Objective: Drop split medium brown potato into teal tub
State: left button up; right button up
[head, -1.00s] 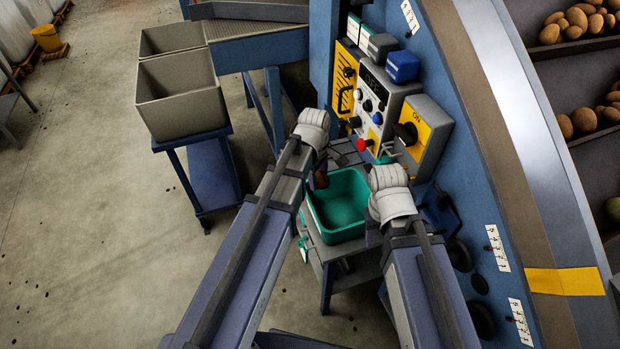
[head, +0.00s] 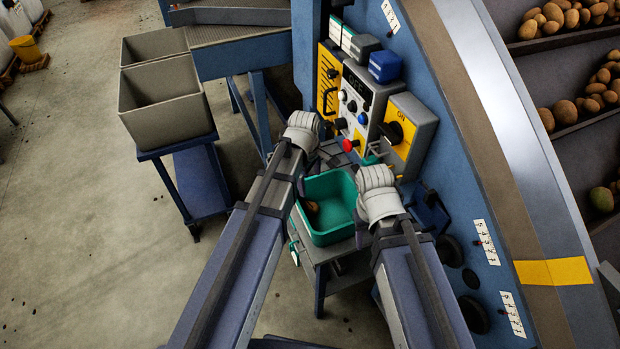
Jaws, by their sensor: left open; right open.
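A brown potato (head: 312,207) lies inside the teal tub (head: 338,236), against its left side. It is small in the head view, and I cannot make out its split. The tub sits on a small grey stand in front of the control panel. My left gripper (head: 306,158) is open at the tub's upper left edge, apart from the potato; its fingers are mostly hidden behind my wrist. My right gripper (head: 372,205) is open and empty at the tub's right side, its fingertips also mostly hidden.
The control panel (head: 362,105) with knobs and a red button stands just behind the tub. Two grey bins (head: 165,115) are on a blue cart at left. Shelves of potatoes (head: 570,110) are at far right.

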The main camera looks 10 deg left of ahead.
pick_arm(q)
notch_tip(320, 180, up, 8)
jog(key=p, duration=0.7)
jog(key=shift+s+a+f+p, duration=0.15)
jog(key=shift+s+p, duration=0.2)
jog(key=shift+s, duration=0.1)
jog(key=s+d+m, duration=0.3)
jog(key=s+m, duration=0.5)
jog(key=m, duration=0.1)
jog(key=s+d+m+g+y, duration=0.1)
jog(key=s+d+m, duration=0.2)
jog(key=s+m, duration=0.5)
jog(key=shift+d+m+g+y, duration=0.3)
jog(key=shift+d+m, duration=0.05)
jog(key=shift+m, duration=0.15)
dwell(0.9)
